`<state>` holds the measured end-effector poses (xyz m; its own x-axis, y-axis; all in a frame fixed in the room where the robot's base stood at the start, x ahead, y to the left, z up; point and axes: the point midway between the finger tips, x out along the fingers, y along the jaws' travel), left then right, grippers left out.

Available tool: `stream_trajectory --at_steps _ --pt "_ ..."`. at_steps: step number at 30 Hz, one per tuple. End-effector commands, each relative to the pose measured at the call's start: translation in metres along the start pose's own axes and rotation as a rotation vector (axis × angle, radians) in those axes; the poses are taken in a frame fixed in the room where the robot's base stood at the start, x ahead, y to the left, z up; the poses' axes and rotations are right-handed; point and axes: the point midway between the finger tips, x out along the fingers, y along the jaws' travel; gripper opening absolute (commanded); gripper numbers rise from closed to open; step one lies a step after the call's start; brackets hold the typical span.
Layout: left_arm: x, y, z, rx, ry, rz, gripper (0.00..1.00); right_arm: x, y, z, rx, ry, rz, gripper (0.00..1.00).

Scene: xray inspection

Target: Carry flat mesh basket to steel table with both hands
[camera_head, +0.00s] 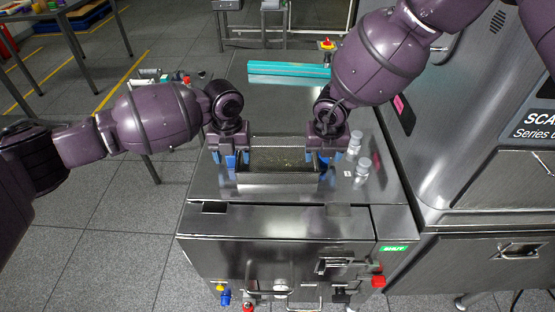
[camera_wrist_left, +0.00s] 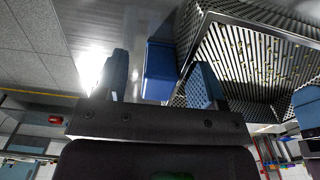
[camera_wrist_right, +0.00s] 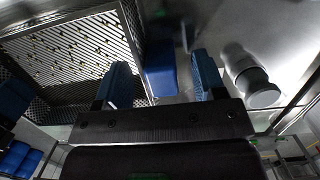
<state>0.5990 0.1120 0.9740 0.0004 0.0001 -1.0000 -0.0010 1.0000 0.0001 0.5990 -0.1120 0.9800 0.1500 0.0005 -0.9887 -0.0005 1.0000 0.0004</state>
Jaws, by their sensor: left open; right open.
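The flat mesh basket (camera_head: 279,179) rests on a steel cabinet top (camera_head: 220,187). It is a shallow steel tray with perforated walls and a slotted floor bearing small yellowish specks. My left gripper (camera_head: 231,160) is open at its left side; in the left wrist view a blue grip (camera_wrist_left: 159,72) of the basket lies between the fingers, with gaps on both sides. My right gripper (camera_head: 326,158) is open at its right side, with the other blue grip (camera_wrist_right: 160,72) between its fingers. The fingertips' depth around the grips is hard to judge.
Small metal cylinders (camera_head: 362,168) stand just right of my right gripper. A teal block (camera_head: 289,70) lies at the back of the cabinet top. A large scanner machine (camera_head: 470,120) stands close on the right. Another steel table (camera_head: 60,12) is far back left. Floor at left is open.

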Motion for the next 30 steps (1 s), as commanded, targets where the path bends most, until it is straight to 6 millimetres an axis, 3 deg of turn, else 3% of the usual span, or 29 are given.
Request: stream_trajectory --at_steps 5,16,30 --pt "0.0000 0.0000 -0.0001 0.000 0.000 0.000 0.61 -0.0001 -0.0001 -0.0001 0.000 0.000 0.000 0.61" --pt "-0.0002 0.0001 -0.0001 0.000 0.001 0.000 0.07 -0.0003 -0.0002 -0.0001 0.000 0.000 0.000 0.07" --pt "-0.0094 0.0003 0.0004 -0.001 -0.004 0.000 0.07 -0.0092 -0.0003 0.0017 0.001 -0.004 0.000 0.07"
